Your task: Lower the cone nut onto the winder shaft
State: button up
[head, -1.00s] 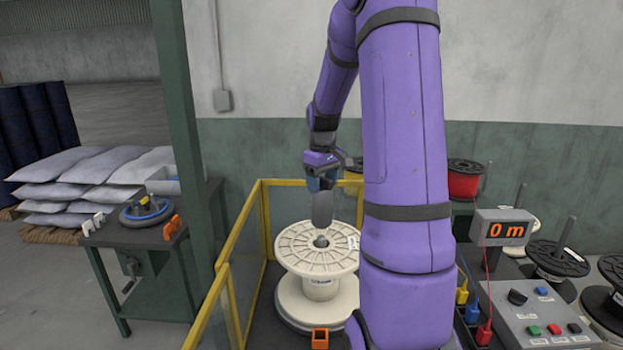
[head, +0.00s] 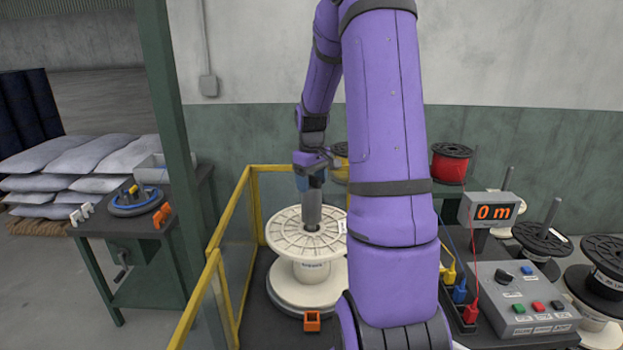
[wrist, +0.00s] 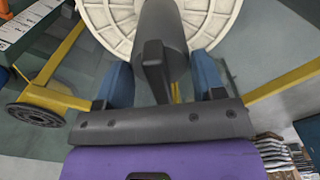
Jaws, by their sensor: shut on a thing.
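The cone nut (head: 312,212) is a smooth grey tapered piece, held upright above the middle of the white spool (head: 285,240). My gripper (head: 310,182) is shut on its upper part with blue fingers. In the wrist view my gripper (wrist: 160,78) has one blue finger on each side of the grey cone nut (wrist: 168,25), and the white spool (wrist: 110,18) lies beyond. The nut's lower end is at the hub of the spool's top flange. The winder shaft is hidden there, and I cannot tell whether the nut touches it.
A yellow guard frame (head: 212,262) stands left of and behind the spool. An orange block (head: 312,321) sits in front of it. A control box (head: 525,295) and a meter reading 0 m (head: 492,211) are at right. A side table (head: 115,222) stands at left.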

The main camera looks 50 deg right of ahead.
jog(key=shift+f, duration=0.15)
dwell(0.3)
jog(key=shift+f, duration=1.2)
jog(key=o, duration=1.7)
notch_tip(320, 180, up, 11)
jog(key=shift+f, duration=0.1)
